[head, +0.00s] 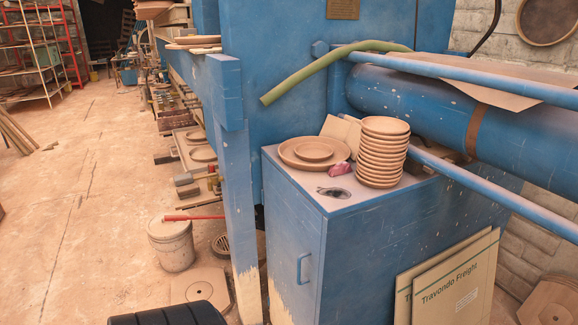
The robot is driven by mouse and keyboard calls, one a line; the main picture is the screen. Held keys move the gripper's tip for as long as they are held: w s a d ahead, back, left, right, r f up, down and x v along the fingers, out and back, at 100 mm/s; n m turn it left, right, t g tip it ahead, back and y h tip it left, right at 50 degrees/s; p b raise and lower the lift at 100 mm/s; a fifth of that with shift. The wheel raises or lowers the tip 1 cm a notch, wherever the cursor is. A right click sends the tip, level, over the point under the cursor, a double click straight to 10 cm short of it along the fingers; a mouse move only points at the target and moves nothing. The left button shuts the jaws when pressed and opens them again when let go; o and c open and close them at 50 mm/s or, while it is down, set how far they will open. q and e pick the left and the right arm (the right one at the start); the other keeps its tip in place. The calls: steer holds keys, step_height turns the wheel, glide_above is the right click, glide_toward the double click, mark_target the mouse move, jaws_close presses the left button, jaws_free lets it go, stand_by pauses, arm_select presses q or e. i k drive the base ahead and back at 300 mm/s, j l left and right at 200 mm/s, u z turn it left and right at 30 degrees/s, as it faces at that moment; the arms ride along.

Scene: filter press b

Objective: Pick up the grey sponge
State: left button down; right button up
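Neither of my grippers is in view.
A blue post (238,190) rises left of the cabinet. Blue pipes (455,75) pass behind and right above it. A white bucket (171,243) stands on the floor, and cardboard panels (452,280) lean at the right. The floor at left is mostly clear.

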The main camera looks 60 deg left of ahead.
mark_target(182, 179)
steer(key=u, duration=2.65)
